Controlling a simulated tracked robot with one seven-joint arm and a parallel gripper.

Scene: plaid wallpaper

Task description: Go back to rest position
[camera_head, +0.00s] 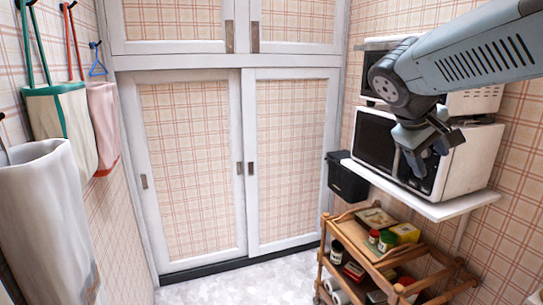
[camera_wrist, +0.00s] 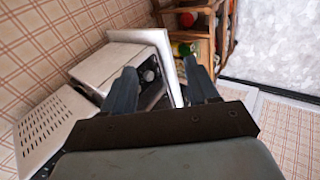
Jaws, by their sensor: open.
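My gripper (camera_head: 428,160) hangs at the right of the head view, at the end of my grey-blue arm. It is in front of the white microwave (camera_head: 466,163), which it partly covers. In the wrist view, the two fingers of my gripper (camera_wrist: 162,88) stand well apart with nothing between them. The microwave shows beyond the left finger in the wrist view (camera_wrist: 100,68). I cannot tell the exact distance between the gripper and the microwave.
The microwave stands on a white wall shelf (camera_head: 440,209). A wooden cart (camera_head: 345,238) with jars and boxes stands below. A black bin (camera_head: 346,180) hangs beside the shelf. Bags (camera_head: 62,118) hang on the left wall. Sliding doors (camera_head: 192,165) close the back. The middle floor (camera_head: 235,287) is clear.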

